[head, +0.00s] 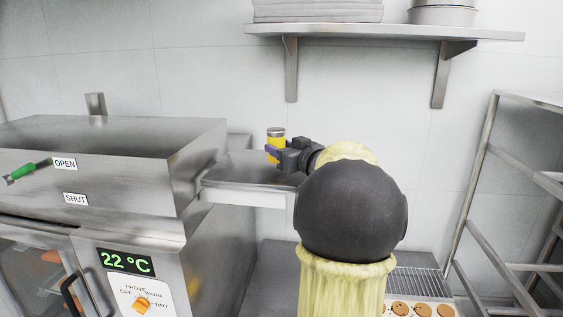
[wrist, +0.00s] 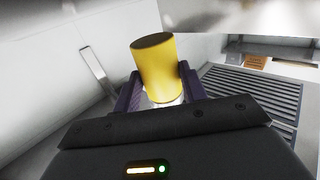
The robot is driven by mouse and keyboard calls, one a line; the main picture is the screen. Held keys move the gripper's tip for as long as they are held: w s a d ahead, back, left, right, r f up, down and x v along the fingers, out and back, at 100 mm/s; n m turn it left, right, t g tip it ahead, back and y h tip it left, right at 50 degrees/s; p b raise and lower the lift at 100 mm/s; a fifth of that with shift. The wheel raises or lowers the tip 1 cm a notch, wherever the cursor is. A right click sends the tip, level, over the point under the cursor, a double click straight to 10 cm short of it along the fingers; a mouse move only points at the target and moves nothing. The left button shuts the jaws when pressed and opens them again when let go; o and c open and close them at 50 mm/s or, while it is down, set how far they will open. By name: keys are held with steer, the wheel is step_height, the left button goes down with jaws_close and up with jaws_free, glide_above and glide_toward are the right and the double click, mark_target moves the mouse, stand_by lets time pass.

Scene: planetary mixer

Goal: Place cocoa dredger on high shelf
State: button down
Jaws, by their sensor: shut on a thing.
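The cocoa dredger (head: 276,142) is a small yellow cylinder with a grey metal top. My gripper (head: 273,154) is shut on it, one finger on each side. In the head view it is held upright, in front of the wall near a steel ledge. In the wrist view the yellow dredger (wrist: 156,68) stands between the two dark purple fingers of my gripper (wrist: 154,88). The high shelf (head: 385,32) is a steel wall shelf on brackets, up and to the right of the dredger.
Stacked trays (head: 317,11) and round tins (head: 441,15) sit on the shelf, with bare shelf between them. A steel prover cabinet (head: 110,165) stands at left. A wire rack (head: 480,180) stands at right. Cookies (head: 422,309) lie low down.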

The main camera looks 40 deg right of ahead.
steer(key=shift+f+p, duration=0.3)
steer(key=shift+f, duration=1.55)
steer(key=shift+f, duration=0.15)
steer(key=c, duration=0.8)
jaws_free()
